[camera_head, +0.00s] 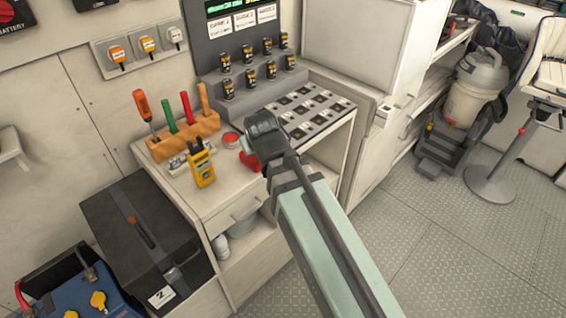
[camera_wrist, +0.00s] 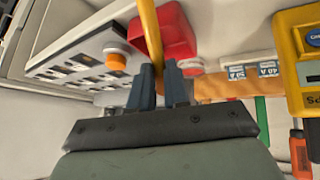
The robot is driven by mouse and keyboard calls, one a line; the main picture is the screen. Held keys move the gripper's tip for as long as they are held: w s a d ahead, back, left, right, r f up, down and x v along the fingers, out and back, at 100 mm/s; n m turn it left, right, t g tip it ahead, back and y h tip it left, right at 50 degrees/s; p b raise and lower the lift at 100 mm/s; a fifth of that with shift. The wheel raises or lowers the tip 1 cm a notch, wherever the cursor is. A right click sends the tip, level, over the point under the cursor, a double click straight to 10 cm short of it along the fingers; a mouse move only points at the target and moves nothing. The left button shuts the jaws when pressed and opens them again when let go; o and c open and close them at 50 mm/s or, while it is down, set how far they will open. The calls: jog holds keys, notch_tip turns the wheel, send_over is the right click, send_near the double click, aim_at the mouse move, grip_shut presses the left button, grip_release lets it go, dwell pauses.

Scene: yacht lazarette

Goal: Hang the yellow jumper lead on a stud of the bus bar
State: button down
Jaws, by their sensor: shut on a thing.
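The yellow jumper lead (camera_wrist: 148,30) shows in the wrist view as a yellow strip running up from between the fingers of my gripper (camera_wrist: 160,78), which is shut on it. Its ends are out of the picture or hidden. In the head view my gripper (camera_head: 263,132) is over the counter, beside the red box (camera_head: 249,160); the lead cannot be made out there. I cannot clearly identify the bus bar. A grey wall strip (camera_head: 105,62) carries three coloured-topped fittings, but I cannot tell whether these are its studs.
A yellow meter (camera_head: 203,168) and an orange tool block (camera_head: 180,141) with upright tools stand left of my gripper. A compartment tray (camera_head: 312,108) lies to the right, with several small cylinders (camera_head: 248,80) behind. A dark case (camera_head: 135,225) sits at lower left.

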jog(key=a+r+t+y, duration=0.1)
jog(key=a+r+t, duration=0.1)
jog(key=a+r, duration=0.7)
jog(key=a+r+n+t+y, duration=0.15)
jog(key=a+r, duration=0.35)
jog(key=a, duration=0.7)
jog(key=a+r+t, duration=0.2)
jog(key=a+r, duration=0.4)
jog(key=a, duration=0.5)
jog(key=s+a+r+n+y, duration=0.1)
jog(key=s+a+r+y, duration=0.2)
jog(key=s+a+r, duration=0.3)
jog(key=s+a+r+n+y, duration=0.2)
jog(key=s+a+r, duration=0.4)
jog(key=a, duration=0.7)
jog(key=s+a+r+n+y, duration=0.2)
jog(key=s+a+r, duration=0.4)
jog(key=s+a, duration=0.3)
jog(key=shift+s+a+y, duration=0.3)
jog(key=shift+s+y, duration=0.2)
jog(key=shift+y, duration=0.35)
jog(key=shift+w+a, duration=0.1)
jog(key=shift+w, duration=0.05)
jog(key=x, duration=0.7)
jog(key=shift+w+a+f, duration=0.25)
jog(key=shift+w+f, duration=0.05)
jog(key=shift+f, duration=0.15)
